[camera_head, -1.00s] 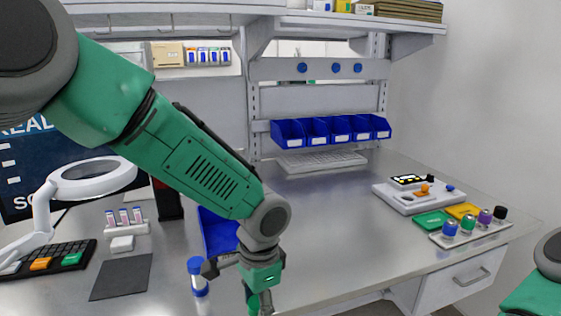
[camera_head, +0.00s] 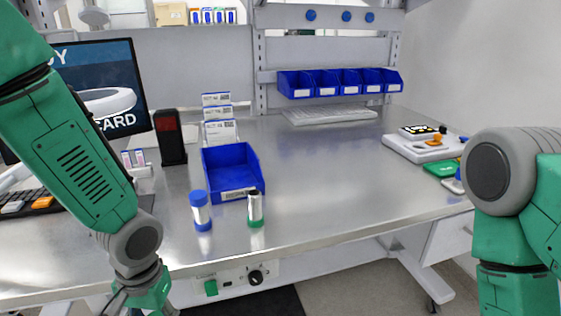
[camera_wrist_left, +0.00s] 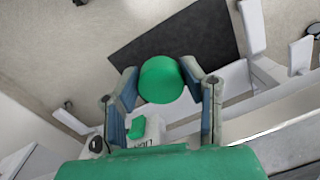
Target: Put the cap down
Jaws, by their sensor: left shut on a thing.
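My left gripper (camera_wrist_left: 162,95) is shut on a green cap (camera_wrist_left: 160,80), which sits between its two fingertips in the left wrist view. Beyond the cap are the floor and the desk's front panel, not the desktop. In the head view the left gripper (camera_head: 150,297) is at the bottom left, at the desk's front edge; its fingertips are cut off or hidden. A silver vial with a dark top and green base (camera_head: 255,208) stands upright on the desk, to the right of a blue-capped vial (camera_head: 200,212). My right gripper is out of view.
A blue bin (camera_head: 228,160) stands behind the vials, with white label cards behind it. The metal desktop (camera_head: 330,190) is clear to the right. A front panel with a green switch (camera_head: 210,287) and black knob (camera_head: 256,277) is below the desk edge. A dark mat (camera_wrist_left: 180,45) lies on the floor.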

